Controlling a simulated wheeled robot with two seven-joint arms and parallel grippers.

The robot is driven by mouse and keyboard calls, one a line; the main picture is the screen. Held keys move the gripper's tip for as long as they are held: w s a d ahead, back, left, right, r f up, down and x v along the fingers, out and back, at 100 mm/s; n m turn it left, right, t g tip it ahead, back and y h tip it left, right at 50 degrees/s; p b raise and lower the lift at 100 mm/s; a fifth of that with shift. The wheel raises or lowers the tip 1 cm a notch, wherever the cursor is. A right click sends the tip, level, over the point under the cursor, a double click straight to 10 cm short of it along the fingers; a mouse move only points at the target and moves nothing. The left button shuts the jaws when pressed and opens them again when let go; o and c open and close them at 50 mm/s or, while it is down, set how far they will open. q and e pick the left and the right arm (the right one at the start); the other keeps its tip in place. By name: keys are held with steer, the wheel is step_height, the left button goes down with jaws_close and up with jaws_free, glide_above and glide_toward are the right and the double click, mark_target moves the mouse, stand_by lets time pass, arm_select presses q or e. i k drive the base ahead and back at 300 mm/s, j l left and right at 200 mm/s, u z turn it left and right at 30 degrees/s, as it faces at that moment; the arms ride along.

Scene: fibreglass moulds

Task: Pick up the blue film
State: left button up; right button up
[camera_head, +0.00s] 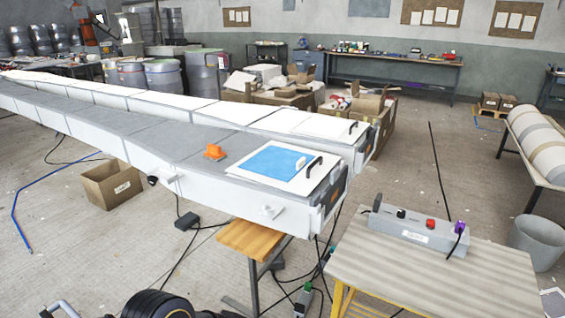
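The blue film (264,160) is a flat blue rectangle. It lies on a white panel (246,175) at the near right end of the long grey-and-white mould (175,132). A small pale patch or object shows at the film's right edge; I cannot tell what it is. A dark handle (314,167) stands on the panel just right of the film. Neither of my grippers is in view.
An orange object (214,152) sits on the mould left of the film. A table (430,278) with a grey control box (418,231) stands at the lower right. A wooden stool (252,240) stands below the mould end. Cables lie on the floor.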

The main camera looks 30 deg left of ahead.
mark_target(281, 164)
steer(key=i+j, duration=0.25)
steer(key=i, duration=0.15)
steer(key=i+j+u, duration=0.15)
steer(key=i+u, duration=0.8)
steer(key=u, duration=0.15)
steer(key=i+j+u, duration=0.15)
steer(key=u, duration=0.35)
steer(key=i+u, duration=0.35)
steer(key=u, duration=0.15)
